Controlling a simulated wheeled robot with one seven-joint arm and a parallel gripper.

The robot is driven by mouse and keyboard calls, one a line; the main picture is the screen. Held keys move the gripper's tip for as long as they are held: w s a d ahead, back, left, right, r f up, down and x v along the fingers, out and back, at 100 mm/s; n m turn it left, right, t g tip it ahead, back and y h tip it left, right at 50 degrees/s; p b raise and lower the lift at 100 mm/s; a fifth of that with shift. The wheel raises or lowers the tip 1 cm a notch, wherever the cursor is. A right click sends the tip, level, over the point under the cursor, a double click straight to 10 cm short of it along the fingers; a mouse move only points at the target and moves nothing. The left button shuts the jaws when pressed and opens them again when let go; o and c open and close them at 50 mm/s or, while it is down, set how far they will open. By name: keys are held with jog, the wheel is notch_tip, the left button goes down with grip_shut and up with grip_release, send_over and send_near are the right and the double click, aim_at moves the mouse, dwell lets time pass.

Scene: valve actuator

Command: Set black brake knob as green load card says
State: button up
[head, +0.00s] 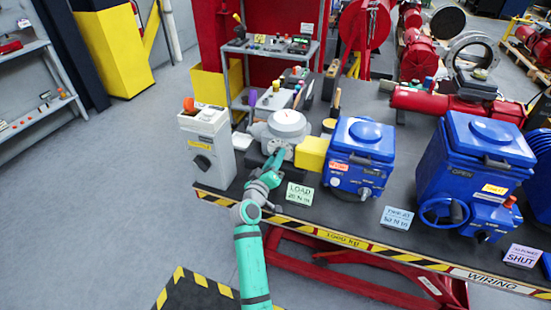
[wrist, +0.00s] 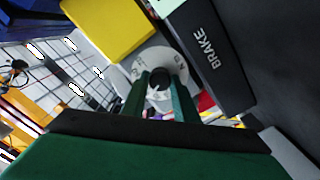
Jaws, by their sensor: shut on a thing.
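The green load card (head: 300,194) stands on the table's front edge and reads LOAD and what looks like 20 N·m. A corner of a pale green card (wrist: 166,6) shows at the top of the wrist view. The black brake knob (wrist: 159,77) sits at the centre of a grey dial plate (wrist: 152,60) with markings too small to read. A dark plate lettered BRAKE (wrist: 209,48) is beside it. My gripper (wrist: 161,92) is shut on the knob, one finger on each side. In the head view my gripper (head: 274,162) is at the grey brake unit (head: 285,124) and hides the knob.
A yellow block (head: 313,153) and a blue box (head: 359,155) are right of the brake unit. A grey box (head: 207,143) with an orange top is on the left. A larger blue unit with a handwheel (head: 443,212) and other cards (head: 396,218) are farther right.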

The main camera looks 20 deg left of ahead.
jog(key=n, duration=1)
jog(key=shift+a+f+n, duration=0.1)
jog(key=shift+n, duration=0.3)
dwell(0.3)
jog(key=o, duration=1)
jog(key=shift+o, duration=0.3)
jog(key=shift+w, duration=0.15)
